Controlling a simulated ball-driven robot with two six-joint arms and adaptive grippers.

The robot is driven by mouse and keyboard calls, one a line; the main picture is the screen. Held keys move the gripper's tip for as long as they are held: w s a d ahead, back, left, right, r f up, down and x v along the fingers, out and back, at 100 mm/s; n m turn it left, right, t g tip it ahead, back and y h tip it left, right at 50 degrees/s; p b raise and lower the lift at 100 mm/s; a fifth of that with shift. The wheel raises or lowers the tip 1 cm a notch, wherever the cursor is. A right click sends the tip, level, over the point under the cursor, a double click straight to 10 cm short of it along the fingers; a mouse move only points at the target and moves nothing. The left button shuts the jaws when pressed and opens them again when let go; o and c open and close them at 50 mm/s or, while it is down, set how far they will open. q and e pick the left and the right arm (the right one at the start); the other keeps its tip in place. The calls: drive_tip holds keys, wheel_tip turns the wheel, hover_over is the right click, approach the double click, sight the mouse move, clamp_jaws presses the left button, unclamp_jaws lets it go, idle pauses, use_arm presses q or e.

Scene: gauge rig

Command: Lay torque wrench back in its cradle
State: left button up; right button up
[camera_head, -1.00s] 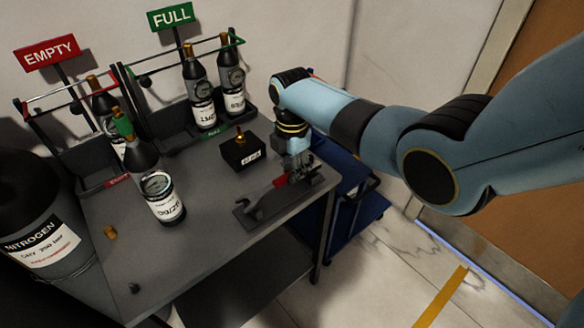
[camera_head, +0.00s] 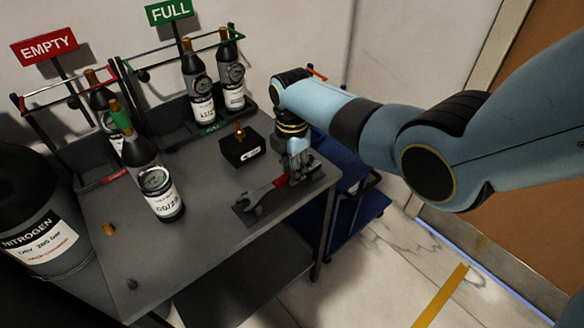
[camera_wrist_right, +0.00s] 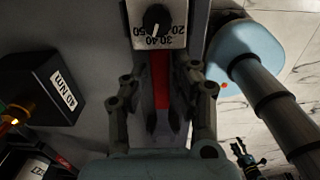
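The torque wrench (camera_head: 256,196) has a silver open-jaw head and a red handle. It lies along the dark cradle plate (camera_head: 262,214) at the table's right front edge, head toward the left. My right gripper (camera_head: 298,179) is low over the handle end, fingers pointing down. In the right wrist view, the gripper (camera_wrist_right: 162,95) has its fingers apart on either side of the red handle (camera_wrist_right: 160,80), with gaps showing beside it. A white dial plate with a black knob (camera_wrist_right: 157,20) shows beyond the handle. Whether the wrench is fully seated is hidden. My left gripper is not in view.
A black box (camera_head: 241,150) labelled 40 NM stands close behind the cradle. A gauge bottle (camera_head: 160,190) stands left on the grey table (camera_head: 200,250). Bottle racks with EMPTY (camera_head: 48,47) and FULL (camera_head: 169,11) signs line the back. A blue cart (camera_head: 365,200) stands right.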

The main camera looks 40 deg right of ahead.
drive_tip(key=o, duration=0.3)
wheel_tip(320, 180, up, 12)
idle(0.5)
drive_tip(key=shift+s+f, duration=0.1)
drive_tip(key=s+f+m+b, duration=1.1)
drive_tip(key=s+f+m, duration=0.7)
drive_tip(key=s+f, duration=2.8)
wheel_tip(320, 180, down, 2)
drive_tip(key=shift+s+f+m+t+h, duration=0.2)
drive_tip(key=shift+s+m+t+h, duration=0.15)
drive_tip(key=shift+m+t+h, duration=0.05)
